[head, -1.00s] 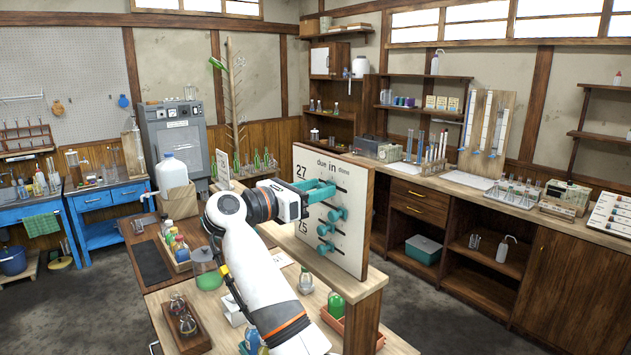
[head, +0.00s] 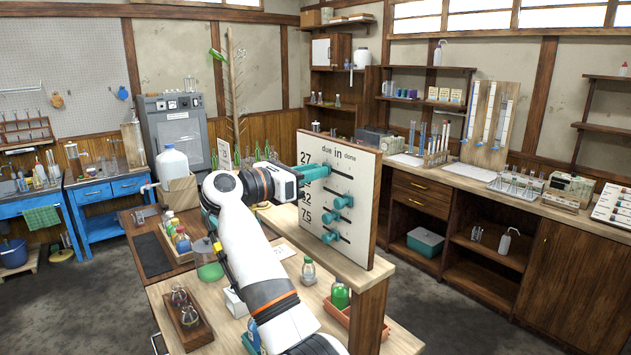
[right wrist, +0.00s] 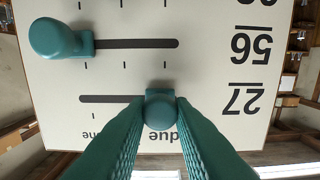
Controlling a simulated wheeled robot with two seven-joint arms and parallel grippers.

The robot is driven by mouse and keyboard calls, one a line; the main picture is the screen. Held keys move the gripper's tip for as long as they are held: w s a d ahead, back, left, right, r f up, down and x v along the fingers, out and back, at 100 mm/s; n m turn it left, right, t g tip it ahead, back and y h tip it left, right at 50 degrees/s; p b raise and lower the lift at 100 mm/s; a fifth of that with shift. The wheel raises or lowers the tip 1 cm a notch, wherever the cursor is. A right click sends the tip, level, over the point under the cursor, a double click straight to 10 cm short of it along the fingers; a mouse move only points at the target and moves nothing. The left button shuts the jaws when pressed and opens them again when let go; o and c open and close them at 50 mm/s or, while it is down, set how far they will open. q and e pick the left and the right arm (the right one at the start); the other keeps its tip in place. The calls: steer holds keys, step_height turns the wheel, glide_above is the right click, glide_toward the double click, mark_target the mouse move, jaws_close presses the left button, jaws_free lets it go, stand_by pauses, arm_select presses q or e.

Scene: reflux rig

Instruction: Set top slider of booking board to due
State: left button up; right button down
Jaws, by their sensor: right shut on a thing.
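The booking board (head: 364,222) stands upright on the wooden bench, with the words due, in and done along its top. My right gripper (head: 318,173) is at the top row and shut on the teal top slider (right wrist: 160,104). In the right wrist view, which shows the board upside down, this slider is at the due end of its slot, by the word due and close to the 27. The slot's done side is empty. The second slider (right wrist: 58,38) is at the opposite, done end of its own slot. My left gripper is out of view.
More teal sliders (head: 329,237) sit lower on the board. A green-filled jar (head: 209,262), a small flask (head: 308,270) and a red tray with a green bottle (head: 340,296) stand on the bench near my right arm.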

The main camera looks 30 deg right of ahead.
steer(key=shift+w+r, duration=0.15)
steer(key=shift+w, duration=0.15)
steer(key=c, duration=1.5)
jaws_free()
steer(key=shift+w, duration=0.1)
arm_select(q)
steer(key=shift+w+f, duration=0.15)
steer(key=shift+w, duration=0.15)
arm_select(e)
steer(key=shift+o, duration=1.2)
steer(key=shift+w+a, duration=0.1)
steer(key=shift+w, duration=0.05)
arm_select(q)
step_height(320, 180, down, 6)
steer(key=b, duration=0.5)
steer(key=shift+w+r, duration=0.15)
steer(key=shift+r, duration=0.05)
arm_select(e)
steer(key=s+a, duration=0.1)
steer(key=a, duration=1.1)
